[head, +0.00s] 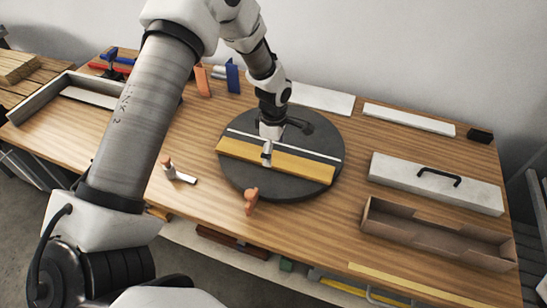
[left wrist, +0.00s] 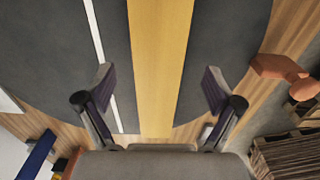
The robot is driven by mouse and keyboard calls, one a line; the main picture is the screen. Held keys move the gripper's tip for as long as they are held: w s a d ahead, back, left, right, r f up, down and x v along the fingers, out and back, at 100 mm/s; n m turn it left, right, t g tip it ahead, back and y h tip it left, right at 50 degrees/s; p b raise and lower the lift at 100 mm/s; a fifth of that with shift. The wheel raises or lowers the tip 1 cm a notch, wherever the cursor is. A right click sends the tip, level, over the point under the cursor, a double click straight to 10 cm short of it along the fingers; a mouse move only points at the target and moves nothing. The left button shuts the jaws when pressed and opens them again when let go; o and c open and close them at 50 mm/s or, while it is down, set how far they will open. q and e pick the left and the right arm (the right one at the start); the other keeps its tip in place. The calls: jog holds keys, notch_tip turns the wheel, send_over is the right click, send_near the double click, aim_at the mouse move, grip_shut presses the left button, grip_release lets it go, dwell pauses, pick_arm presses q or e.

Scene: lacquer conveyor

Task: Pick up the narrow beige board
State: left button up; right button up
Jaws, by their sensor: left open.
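A narrow yellow-beige board (head: 300,167) lies across the round dark turntable (head: 250,186), beside a thin white strip (head: 310,151). My left gripper (head: 267,152) is over the middle of this board, pointing down. In the left wrist view the board (left wrist: 160,50) runs lengthwise between the two open fingers of the left gripper (left wrist: 160,88), with a gap on each side. The white strip (left wrist: 100,50) passes close to one finger. Nothing is held. The height of the fingertips above the board is hard to tell. My right gripper is not in view.
A scraper (head: 180,175) and an orange-brown handled tool (head: 251,202) lie near the turntable. A white lidded box (head: 400,172) and an open brown box (head: 430,240) stand at right. An open tray (head: 45,100) is at left. A pale strip (head: 405,285) lies along the front edge.

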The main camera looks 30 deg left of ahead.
aim_at(274, 159)
pick_arm(q)
notch_tip(274, 159, down, 3)
jog(key=shift+w+a+r, duration=0.1)
jog(key=shift+w, duration=0.05)
jog(key=shift+r, duration=0.1)
jog(key=c, duration=1.5)
jog(key=shift+o, duration=0.2)
